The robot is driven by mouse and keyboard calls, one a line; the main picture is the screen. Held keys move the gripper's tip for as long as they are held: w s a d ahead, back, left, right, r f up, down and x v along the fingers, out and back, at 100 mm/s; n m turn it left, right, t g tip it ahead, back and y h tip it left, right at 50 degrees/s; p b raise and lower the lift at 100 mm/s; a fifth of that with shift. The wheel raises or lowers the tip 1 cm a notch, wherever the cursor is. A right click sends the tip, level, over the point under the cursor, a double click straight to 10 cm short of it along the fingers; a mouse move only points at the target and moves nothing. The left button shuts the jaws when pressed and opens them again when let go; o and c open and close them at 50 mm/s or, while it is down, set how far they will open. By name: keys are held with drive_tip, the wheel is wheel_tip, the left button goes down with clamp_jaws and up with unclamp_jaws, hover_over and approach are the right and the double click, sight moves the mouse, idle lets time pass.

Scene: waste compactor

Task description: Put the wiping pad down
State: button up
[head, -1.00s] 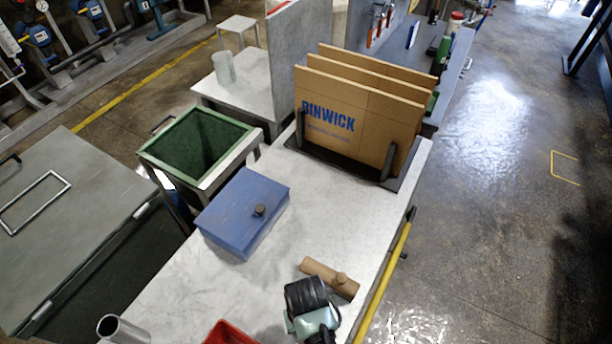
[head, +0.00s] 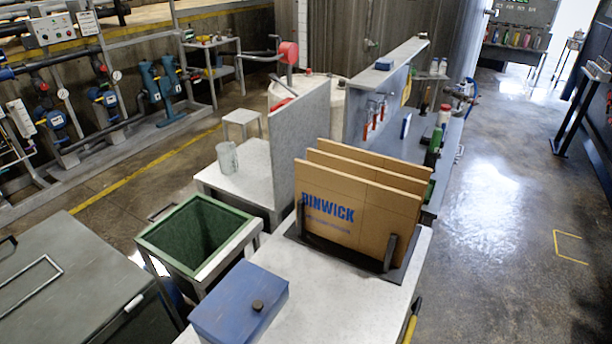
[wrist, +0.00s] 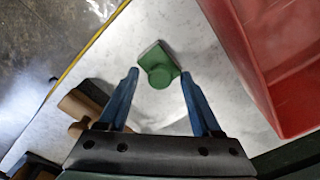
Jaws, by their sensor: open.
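A green block with a round knob (wrist: 158,64), which looks like the wiping pad, lies on the pale table top (wrist: 205,62) in the wrist view. My gripper (wrist: 159,75) is open, its two blue fingers apart, with the knob showing between and just beyond the fingertips. No finger visibly touches the pad. The gap in height between fingertips and pad is hard to tell. The head view shows neither the pad nor my gripper.
In the wrist view, a red bin (wrist: 275,55) stands at right and a brown piece with a knob (wrist: 86,103) lies at left. In the head view, a blue lidded box (head: 238,300), a green-lined bin (head: 160,238) and a rack of cardboard sheets (head: 350,215) stand farther off.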

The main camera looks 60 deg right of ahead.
wheel_tip(320, 180, up, 11)
idle(0.3)
